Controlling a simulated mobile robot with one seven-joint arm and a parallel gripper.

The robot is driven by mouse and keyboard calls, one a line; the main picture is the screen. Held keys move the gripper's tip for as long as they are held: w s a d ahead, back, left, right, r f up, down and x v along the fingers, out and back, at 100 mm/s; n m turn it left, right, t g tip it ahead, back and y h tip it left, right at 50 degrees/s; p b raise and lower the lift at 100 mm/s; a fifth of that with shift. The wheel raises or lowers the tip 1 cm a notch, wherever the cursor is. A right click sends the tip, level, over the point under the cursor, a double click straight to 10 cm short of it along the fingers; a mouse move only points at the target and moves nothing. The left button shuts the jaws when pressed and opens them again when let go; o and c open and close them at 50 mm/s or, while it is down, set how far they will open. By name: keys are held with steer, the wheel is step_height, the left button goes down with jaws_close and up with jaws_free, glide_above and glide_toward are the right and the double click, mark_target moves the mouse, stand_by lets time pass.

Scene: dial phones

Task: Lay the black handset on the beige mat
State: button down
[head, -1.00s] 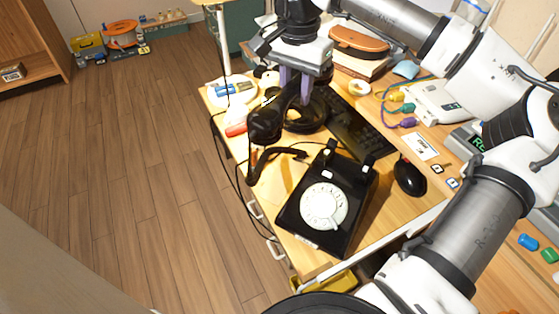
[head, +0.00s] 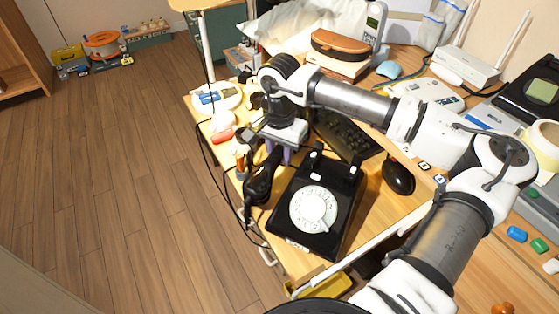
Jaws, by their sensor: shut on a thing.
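The black handset (head: 261,184) is at the left side of the black dial phone (head: 282,219), near the desk's left edge. My gripper (head: 287,154) points down above the phone's upper left, its purple fingers partly hidden by the wrist, and it is shut on the handset's far part. I cannot tell whether the handset touches the desk. The phone has a white dial, and its cradle is empty. I cannot make out a beige mat in this view.
A black keyboard (head: 343,136) lies behind the phone and a black mouse (head: 398,177) to its right. A red-tipped white item (head: 222,134) and a pen holder (head: 241,160) are close to the handset. A dark cable hangs over the left desk edge.

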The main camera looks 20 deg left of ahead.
mark_target(280, 173)
steer(key=shift+f, duration=1.6)
steer(key=c, duration=1.1)
jaws_free()
step_height(280, 173, up, 12)
steer(key=shift+r, duration=0.15)
